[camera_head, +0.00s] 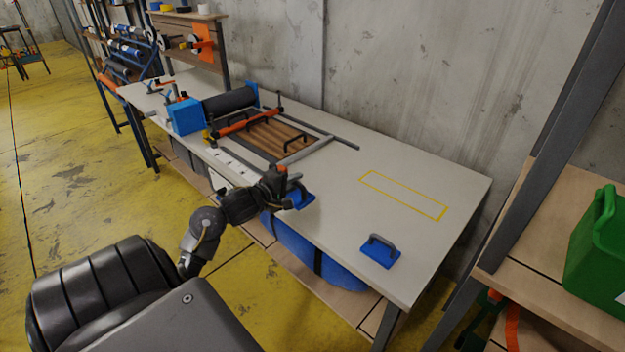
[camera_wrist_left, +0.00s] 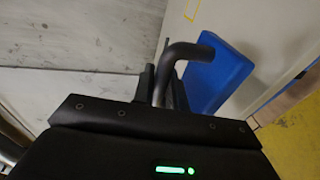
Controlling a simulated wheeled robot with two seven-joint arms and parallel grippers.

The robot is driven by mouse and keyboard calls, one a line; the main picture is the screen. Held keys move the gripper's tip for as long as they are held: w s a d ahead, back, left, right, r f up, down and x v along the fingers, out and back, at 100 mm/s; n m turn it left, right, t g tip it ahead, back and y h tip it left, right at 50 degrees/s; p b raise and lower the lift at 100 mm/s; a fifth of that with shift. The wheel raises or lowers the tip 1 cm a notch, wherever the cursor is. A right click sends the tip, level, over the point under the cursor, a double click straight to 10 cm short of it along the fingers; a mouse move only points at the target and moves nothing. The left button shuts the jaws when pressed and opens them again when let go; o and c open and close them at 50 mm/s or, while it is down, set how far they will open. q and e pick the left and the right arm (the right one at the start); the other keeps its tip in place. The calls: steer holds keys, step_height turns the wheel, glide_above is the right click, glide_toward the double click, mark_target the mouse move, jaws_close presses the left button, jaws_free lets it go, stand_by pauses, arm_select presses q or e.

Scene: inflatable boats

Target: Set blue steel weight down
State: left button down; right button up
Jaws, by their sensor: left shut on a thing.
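My left gripper (camera_head: 288,190) is shut on the grey handle of a blue steel weight (camera_head: 303,198) at the front edge of the table (camera_head: 335,215). The gripper hides part of this weight. In the left wrist view, the bent handle runs between the fingers (camera_wrist_left: 163,88) and the blue block (camera_wrist_left: 217,76) lies beyond them. I cannot tell whether its underside touches the table. A second blue weight (camera_head: 380,252) with a grey handle rests upright on the table near the right front corner. My right gripper is not in view.
A yellow outlined rectangle (camera_head: 403,195) on the tabletop is empty. A frame with wooden slats (camera_head: 268,138), a dark roller (camera_head: 229,102) and a blue box (camera_head: 185,116) occupy the left part. A green canister (camera_head: 597,245) stands on a shelf at right.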

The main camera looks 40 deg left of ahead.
arm_select(q)
steer(key=shift+s+a+r, duration=0.75)
steer(key=shift+s+a, duration=0.05)
steer(key=shift+s, duration=0.15)
